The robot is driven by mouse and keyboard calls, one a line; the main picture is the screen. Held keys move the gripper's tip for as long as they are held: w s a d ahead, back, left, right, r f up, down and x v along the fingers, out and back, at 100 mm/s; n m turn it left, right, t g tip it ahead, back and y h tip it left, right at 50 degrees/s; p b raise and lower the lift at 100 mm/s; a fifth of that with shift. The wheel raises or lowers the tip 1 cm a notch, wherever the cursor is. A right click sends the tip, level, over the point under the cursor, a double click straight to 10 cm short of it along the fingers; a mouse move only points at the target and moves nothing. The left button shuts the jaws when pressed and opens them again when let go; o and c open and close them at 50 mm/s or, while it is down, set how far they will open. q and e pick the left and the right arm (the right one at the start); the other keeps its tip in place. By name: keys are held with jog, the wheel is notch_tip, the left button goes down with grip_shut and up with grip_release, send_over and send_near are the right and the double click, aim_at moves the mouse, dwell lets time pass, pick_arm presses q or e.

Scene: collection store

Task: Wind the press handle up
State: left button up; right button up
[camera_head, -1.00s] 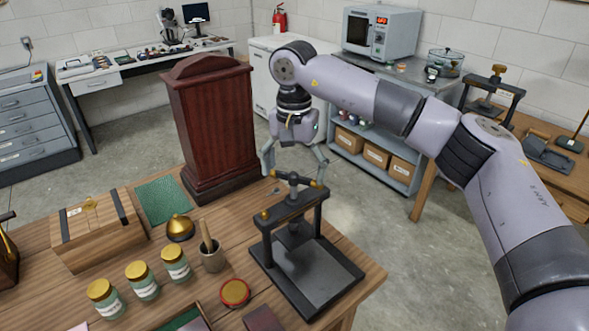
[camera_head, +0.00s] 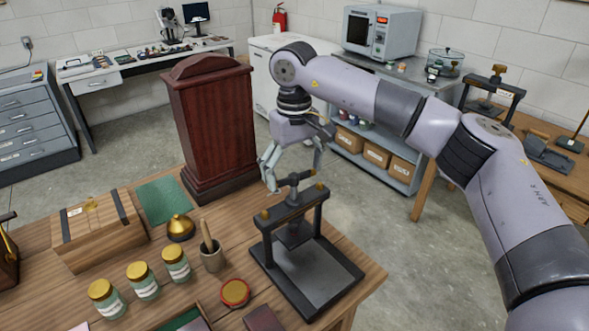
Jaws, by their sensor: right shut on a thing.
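The press (camera_head: 308,270) stands on the wooden table near its right corner, a dark frame with a flat bed and a platen (camera_head: 295,233) under its crossbar. Its handle (camera_head: 294,180) is a T-shaped bar on top of the screw. My right gripper (camera_head: 294,178) comes down from above with one finger at each end of the handle bar, shut on it. The exact contact at the fingertips is small and hard to see. The platen hangs above the bed with a gap below it. My left gripper is not in view.
A tall dark-red wooden case (camera_head: 212,125) stands behind and left of the press. A mortar with pestle (camera_head: 212,258), brass bell (camera_head: 180,228), red-lidded tin (camera_head: 234,292) and several jars stand to the left. Open floor lies right of the table.

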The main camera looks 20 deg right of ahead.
aim_at(293, 174)
jog(key=shift+s+f+n, duration=0.15)
jog(key=shift+f+n, duration=0.25)
jog(key=shift+n, duration=0.4)
jog(key=o, duration=0.8)
jog(key=shift+a, duration=0.1)
jog(key=shift+r, duration=0.1)
jog(key=shift+r, duration=0.15)
jog(key=shift+r, duration=0.15)
notch_tip(293, 174, up, 12)
jog(key=shift+f, duration=0.2)
